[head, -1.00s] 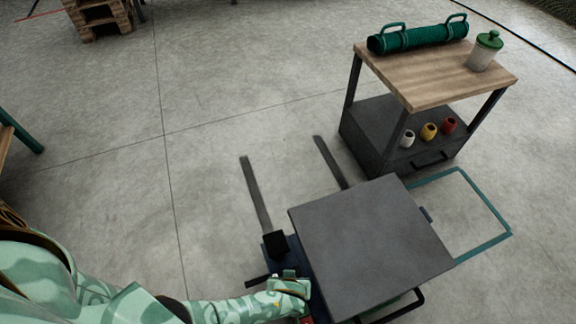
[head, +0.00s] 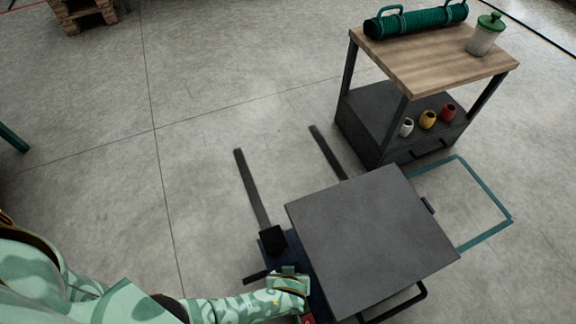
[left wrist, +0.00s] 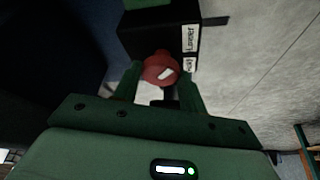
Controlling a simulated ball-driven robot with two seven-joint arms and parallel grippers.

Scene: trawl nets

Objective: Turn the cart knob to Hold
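The red knob (left wrist: 158,66) with a white mark is on a black box (left wrist: 172,38) in the left wrist view. The mark slants up to the right. Two white labels (left wrist: 190,40) sit on the box's right; the lower one is partly hidden and hard to read. My left gripper (left wrist: 160,78) has its green fingers on either side of the knob, with a small gap apparent; contact is unclear. In the head view my left gripper (head: 290,284) is beside the blue cart (head: 300,262), and a bit of red shows below it. My right gripper is not in view.
A dark grey panel (head: 370,240) covers much of the cart's right side. Two fork bars (head: 252,190) extend over the floor. A wood-topped trolley (head: 430,65) with a green roll (head: 415,20), a jar (head: 486,35) and small cups stands behind.

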